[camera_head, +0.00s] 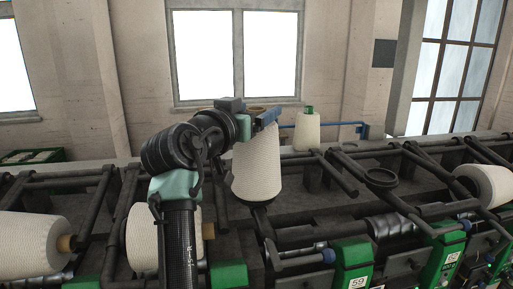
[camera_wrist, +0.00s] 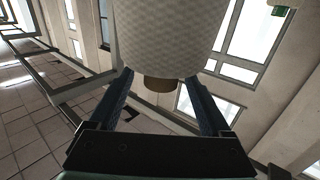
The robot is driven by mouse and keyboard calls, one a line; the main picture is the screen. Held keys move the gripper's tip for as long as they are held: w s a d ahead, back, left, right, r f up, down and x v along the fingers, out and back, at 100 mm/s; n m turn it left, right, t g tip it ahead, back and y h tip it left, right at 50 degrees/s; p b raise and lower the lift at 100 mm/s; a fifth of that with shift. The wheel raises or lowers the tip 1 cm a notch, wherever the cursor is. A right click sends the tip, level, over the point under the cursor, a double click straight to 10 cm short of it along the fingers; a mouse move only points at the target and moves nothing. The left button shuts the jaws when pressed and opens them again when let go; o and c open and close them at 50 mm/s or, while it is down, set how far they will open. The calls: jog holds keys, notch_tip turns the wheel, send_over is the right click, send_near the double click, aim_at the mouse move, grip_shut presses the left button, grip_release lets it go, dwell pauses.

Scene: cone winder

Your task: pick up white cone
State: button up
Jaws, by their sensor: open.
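A white cone (camera_head: 257,165) stands nearly upright, slightly tilted, over the machine's dark frame in the middle of the head view. Whether its base rests on the frame is unclear. Its brown tube end shows at the top. My gripper (camera_head: 262,117) is at the top of this cone, with a blue finger beside the tube end; the other finger is mostly hidden. In the wrist view, the white cone (camera_wrist: 170,35) is ahead of my gripper (camera_wrist: 159,76). Its brown tube end (camera_wrist: 158,84) points towards the palm, between the two open fingers. Contact cannot be made out.
Other white cones lie at the left (camera_head: 30,240), behind my arm (camera_head: 142,238) and at the right (camera_head: 488,184). One stands upright behind (camera_head: 307,131). Dark bars and arms run along the machine. A green crate (camera_head: 30,156) is at the far left.

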jog(key=shift+w+d, duration=0.15)
jog(key=shift+w, duration=0.25)
grip_shut()
jog(key=shift+r, duration=0.1)
